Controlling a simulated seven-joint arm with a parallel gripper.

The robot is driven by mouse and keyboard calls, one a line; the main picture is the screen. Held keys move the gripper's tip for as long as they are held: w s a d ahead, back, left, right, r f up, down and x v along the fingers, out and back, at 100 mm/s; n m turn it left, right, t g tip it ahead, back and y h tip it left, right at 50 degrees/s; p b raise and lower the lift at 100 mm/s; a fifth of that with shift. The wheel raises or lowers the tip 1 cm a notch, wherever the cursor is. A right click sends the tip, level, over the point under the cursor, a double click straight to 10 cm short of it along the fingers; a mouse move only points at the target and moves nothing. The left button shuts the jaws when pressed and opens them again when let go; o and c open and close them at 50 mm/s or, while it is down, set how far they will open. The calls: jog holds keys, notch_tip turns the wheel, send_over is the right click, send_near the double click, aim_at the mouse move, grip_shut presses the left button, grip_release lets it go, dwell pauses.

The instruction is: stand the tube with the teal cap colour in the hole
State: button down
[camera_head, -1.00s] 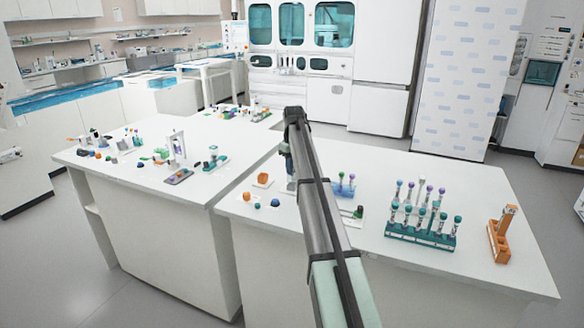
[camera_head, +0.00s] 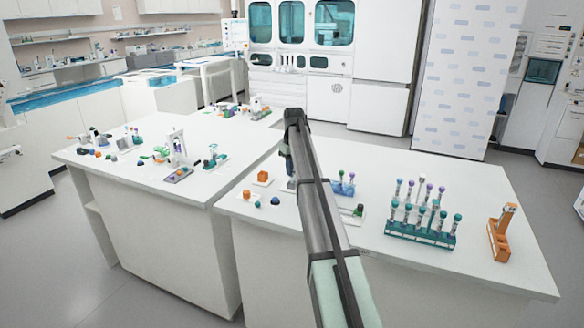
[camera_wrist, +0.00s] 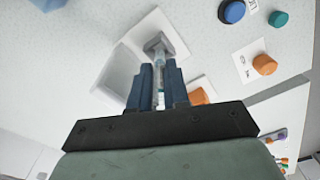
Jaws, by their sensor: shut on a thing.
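My gripper (camera_wrist: 158,88) is shut on a clear tube (camera_wrist: 159,72), which runs between its two dark blue fingers. The far end of the tube meets a small grey block (camera_wrist: 152,42) on a white plate (camera_wrist: 146,22). I cannot tell whether the tube end is inside a hole in the block or just over it. The tube's cap is hidden, so its colour does not show. In the head view my arm covers most of the gripper and the tube.
A teal rack (camera_head: 420,236) with several purple- and teal-capped tubes stands to the right, with an orange holder (camera_head: 499,240) beyond it. A blue rack (camera_head: 343,188) stands close to my arm. Blue (camera_wrist: 233,11), teal (camera_wrist: 278,19) and orange (camera_wrist: 265,64) round pieces lie nearby.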

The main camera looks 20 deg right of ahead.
jog(key=shift+f, duration=0.5)
dwell(0.4)
jog(key=c, duration=1)
grip_release()
jog(key=shift+c, duration=0.2)
jog(key=shift+r, duration=0.1)
